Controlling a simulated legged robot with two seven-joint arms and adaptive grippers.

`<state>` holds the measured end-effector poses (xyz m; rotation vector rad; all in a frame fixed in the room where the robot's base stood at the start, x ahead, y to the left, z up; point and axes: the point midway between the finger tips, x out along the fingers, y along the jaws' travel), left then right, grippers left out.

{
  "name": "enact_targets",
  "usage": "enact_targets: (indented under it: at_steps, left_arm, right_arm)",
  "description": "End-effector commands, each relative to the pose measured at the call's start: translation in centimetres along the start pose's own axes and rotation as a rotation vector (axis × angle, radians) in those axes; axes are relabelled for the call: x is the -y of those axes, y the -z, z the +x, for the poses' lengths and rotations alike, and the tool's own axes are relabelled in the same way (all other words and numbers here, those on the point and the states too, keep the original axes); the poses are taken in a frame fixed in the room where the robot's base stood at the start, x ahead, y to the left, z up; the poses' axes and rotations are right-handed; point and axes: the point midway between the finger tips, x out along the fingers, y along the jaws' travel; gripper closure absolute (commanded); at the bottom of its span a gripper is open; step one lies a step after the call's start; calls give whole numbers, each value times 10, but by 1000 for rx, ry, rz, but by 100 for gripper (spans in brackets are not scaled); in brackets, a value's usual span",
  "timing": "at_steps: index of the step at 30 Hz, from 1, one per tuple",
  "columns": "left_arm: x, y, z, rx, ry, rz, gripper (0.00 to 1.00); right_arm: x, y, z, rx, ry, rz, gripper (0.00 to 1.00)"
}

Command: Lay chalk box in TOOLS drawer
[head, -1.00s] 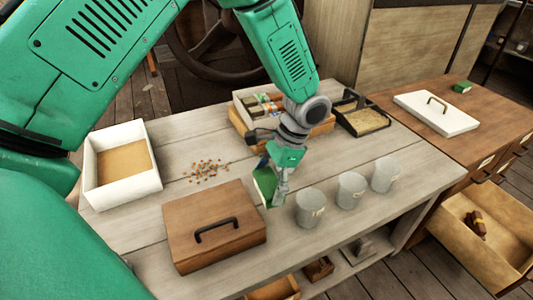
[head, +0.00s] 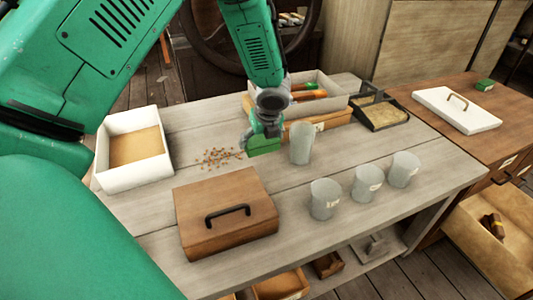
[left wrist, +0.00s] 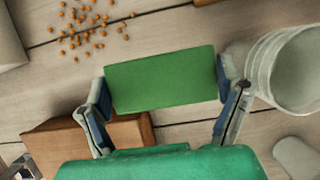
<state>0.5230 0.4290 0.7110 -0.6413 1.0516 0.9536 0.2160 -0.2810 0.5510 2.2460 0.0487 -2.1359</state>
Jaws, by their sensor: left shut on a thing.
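My left gripper (head: 262,138) is shut on a green box (head: 264,148), held above the grey table near the middle. In the left wrist view, the box (left wrist: 160,78) spans between the two blue-padded fingers (left wrist: 163,95). I cannot read a label on it. A second, smaller green box (head: 485,85) lies on the brown cabinet at the right. An open drawer (head: 470,235) of that cabinet holds a dark brown object (head: 493,226). I cannot read the drawer's label. My right gripper is out of view.
Several grey cups (head: 325,199) stand on the table, one (head: 301,143) close beside the held box. A brown lidded case (head: 222,215), white tray (head: 132,150), scattered orange bits (head: 217,157), tool tray (head: 325,95) and black-rimmed tray (head: 375,110) surround it. A white lid (head: 455,108) lies on the cabinet.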

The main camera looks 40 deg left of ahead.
Motion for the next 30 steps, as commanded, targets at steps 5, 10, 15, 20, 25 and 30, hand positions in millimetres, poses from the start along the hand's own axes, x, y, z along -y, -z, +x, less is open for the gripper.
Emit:
enact_targets:
  at_steps: [5,10,15,20,25,30]
  left_arm:
    - [-1,13,32,-1,-2,0,51]
    - [-1,20,47,-1,-1,0,51]
    - [0,28,67,-1,-1,-2,51]
    - [0,28,66,-1,0,-4,51]
    - [0,28,67,-1,-1,-4,7]
    - [-1,28,67,-1,-1,-4,0]
  right_arm:
    - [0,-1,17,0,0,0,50]
    - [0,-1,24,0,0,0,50]
    - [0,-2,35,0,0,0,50]
    - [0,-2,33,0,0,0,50]
    - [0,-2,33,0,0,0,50]
    - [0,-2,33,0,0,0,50]
